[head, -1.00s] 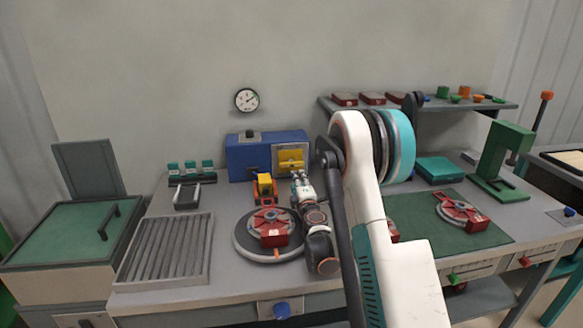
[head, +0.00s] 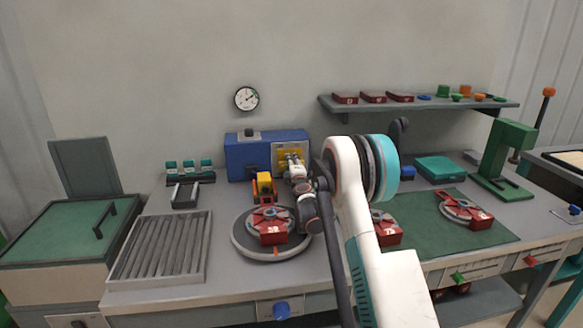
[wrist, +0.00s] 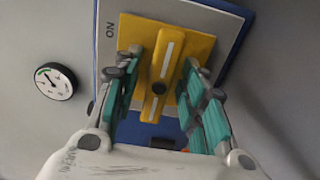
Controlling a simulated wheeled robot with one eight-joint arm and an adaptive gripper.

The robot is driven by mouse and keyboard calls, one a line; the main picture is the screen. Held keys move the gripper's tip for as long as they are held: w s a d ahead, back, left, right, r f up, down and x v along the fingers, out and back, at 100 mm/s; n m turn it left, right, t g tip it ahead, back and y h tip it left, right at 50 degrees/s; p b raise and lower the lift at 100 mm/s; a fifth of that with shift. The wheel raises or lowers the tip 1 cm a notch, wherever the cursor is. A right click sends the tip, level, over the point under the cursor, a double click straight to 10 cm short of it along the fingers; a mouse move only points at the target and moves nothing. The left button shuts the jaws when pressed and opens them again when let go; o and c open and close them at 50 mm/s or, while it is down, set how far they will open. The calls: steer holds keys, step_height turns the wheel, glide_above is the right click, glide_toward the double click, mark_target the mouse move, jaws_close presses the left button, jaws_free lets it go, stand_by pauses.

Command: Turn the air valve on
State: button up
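The air valve is a yellow plate (wrist: 195,45) with a yellow bar handle (wrist: 158,72) bearing a white stripe, on a pale panel of the blue box (head: 248,158). In the wrist view the handle runs lengthwise, slightly tilted, between my gripper's (wrist: 162,65) teal fingers. The fingers are open on both sides of it, with visible gaps. Lettering reading "ON" upside down is on the panel's left part. In the head view my gripper (head: 292,160) is in front of the yellow plate (head: 280,150) and hides much of it, including the handle.
A dial gauge (head: 246,98) hangs on the wall above the box. A yellow and orange piece (head: 263,186) stands just below the valve. A round turntable (head: 243,246) with a red part (head: 272,232) is in front. A ribbed tray (head: 160,248) lies left.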

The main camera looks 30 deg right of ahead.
steer(key=shift+w, duration=0.1)
jaws_close()
steer(key=shift+n, duration=0.3)
steer(key=n, duration=0.3)
steer(key=shift+n, duration=0.3)
steer(key=n, duration=0.4)
steer(key=shift+n+p, duration=0.3)
steer(key=shift+p, duration=0.1)
steer(key=n, duration=0.4)
steer(key=shift+n, duration=2.5)
